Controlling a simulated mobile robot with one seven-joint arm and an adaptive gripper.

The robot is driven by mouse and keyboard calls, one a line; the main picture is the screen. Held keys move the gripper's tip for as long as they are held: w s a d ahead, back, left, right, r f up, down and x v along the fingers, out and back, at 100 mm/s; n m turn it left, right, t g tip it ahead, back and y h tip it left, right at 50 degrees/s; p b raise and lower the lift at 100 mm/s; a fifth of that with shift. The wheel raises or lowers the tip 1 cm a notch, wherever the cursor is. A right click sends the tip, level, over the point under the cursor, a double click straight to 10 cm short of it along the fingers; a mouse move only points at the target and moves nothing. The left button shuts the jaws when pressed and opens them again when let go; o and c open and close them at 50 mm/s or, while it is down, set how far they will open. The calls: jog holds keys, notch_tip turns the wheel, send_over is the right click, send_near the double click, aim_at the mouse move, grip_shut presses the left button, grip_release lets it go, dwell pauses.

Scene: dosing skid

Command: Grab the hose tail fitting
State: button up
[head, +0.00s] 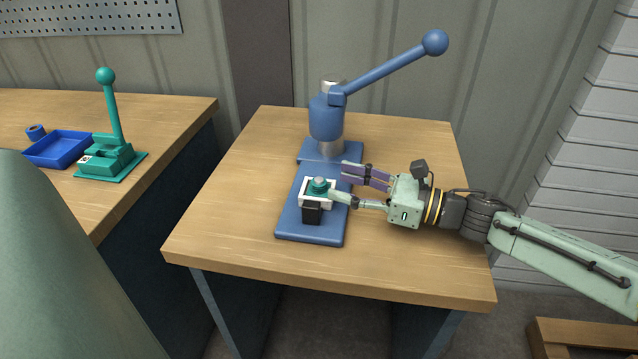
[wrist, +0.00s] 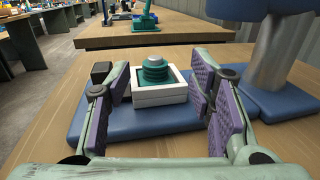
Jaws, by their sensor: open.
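The hose tail fitting (head: 319,185) is a small green ribbed piece with a grey top. It sits upright in a white square holder (head: 304,199) on the blue base plate of the press. In the wrist view the fitting (wrist: 155,70) rises from the white holder (wrist: 160,94), between my fingers and a little beyond them. My gripper (head: 345,182) is open, reaching in from the right, low over the plate. The wrist view shows its purple-padded fingers (wrist: 152,104) spread apart, with nothing between the pads at their near part.
The blue arbor press (head: 327,116) stands behind the fitting, its lever raised to the right. A black block (head: 312,213) sits in front of the holder. On the left bench are a green toggle device (head: 113,157), a blue tray (head: 58,149) and a small blue ring (head: 36,131).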

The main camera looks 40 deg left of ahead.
aim_at(323, 180)
jog(key=x, duration=0.2)
jog(key=p+x, duration=0.1)
jog(key=x, duration=0.1)
jog(key=shift+s+d+r, duration=0.1)
jog(key=shift+s+d, duration=0.05)
jog(key=shift+s, duration=0.1)
jog(key=shift+c, duration=0.5)
grip_shut()
